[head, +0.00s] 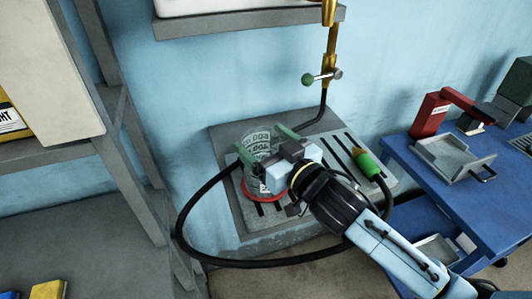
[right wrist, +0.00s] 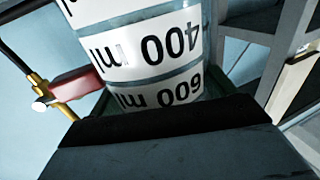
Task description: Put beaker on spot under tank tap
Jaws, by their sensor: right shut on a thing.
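The clear beaker (head: 258,143), with black volume marks, is between the green fingers of my right gripper (head: 266,146). It fills much of the right wrist view (right wrist: 150,45), where its 400 and 600 ml marks read upside down. My right gripper is shut on it. A red ring spot (head: 262,198) shows around the beaker's lower part on the grey slotted stand; the gripper hides part of it. I cannot tell whether the beaker's base touches the stand. The tank tap (head: 322,77), with a green knob, is on a brass pipe above and to the right. My left gripper is out of view.
A black hose (head: 178,225) loops around the stand's left and front to a green-ended nozzle (head: 367,163) on the slotted stand (head: 345,140). A grey shelf (head: 130,130) stands at left. A blue cart (head: 470,205) with a metal tray (head: 452,156) stands at right.

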